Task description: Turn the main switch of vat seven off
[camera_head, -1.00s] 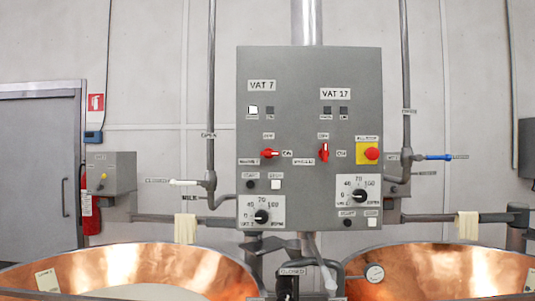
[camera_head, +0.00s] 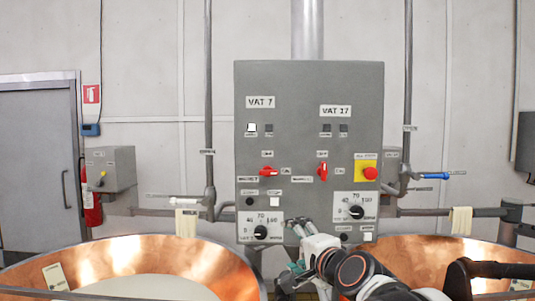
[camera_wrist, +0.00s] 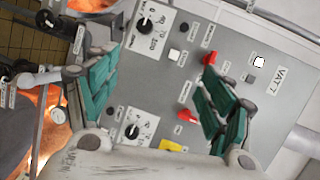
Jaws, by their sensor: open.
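The grey control panel (camera_head: 309,90) carries the VAT 7 label (camera_head: 260,102) at its upper left. Below it, the red vat seven switch (camera_head: 268,171) lies horizontal, its handle toward the "ON" mark. The lamp (camera_head: 252,127) under the label is bright white. The switch also shows in the wrist view (camera_wrist: 209,58), close to the right-hand finger. My gripper (camera_head: 298,224) is in front of the panel's lower part, below the switch. In the wrist view its green-padded fingers (camera_wrist: 158,95) are spread apart with nothing between them, and no contact with the switch is visible.
The red vat 17 switch (camera_head: 322,172) stands upright to the right, beside a red stop button on a yellow plate (camera_head: 367,170). Dials (camera_head: 261,232) and small buttons (camera_head: 274,202) sit below. Copper vats (camera_head: 130,256) flank the panel; pipes (camera_head: 209,90) run alongside.

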